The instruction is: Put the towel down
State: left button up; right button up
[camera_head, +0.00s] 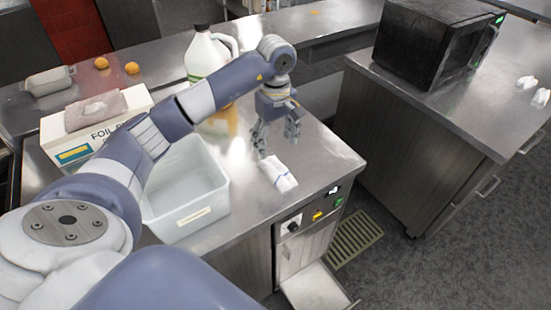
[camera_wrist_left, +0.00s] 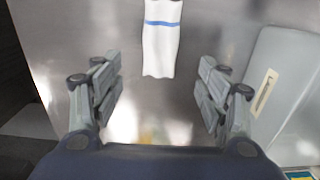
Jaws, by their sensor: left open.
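The towel (camera_head: 278,173) is a small folded white cloth with a blue stripe. It lies on the steel counter (camera_head: 318,150) near its front right corner. My left gripper (camera_head: 275,150) is just behind and above the towel, open and empty. In the left wrist view the towel (camera_wrist_left: 161,38) lies flat ahead of the fingers, and the gap of the left gripper (camera_wrist_left: 160,105) is clear. My right gripper is not in view.
A clear plastic container (camera_head: 187,190) stands left of the towel. A black microwave (camera_head: 430,42) sits on the right counter. An open gap with floor separates the counters.

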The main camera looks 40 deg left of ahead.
pick_arm(q)
notch_tip(320, 180, up, 3)
jog(key=shift+r+b, duration=0.15)
jog(key=shift+b, duration=0.15)
dwell(0.4)
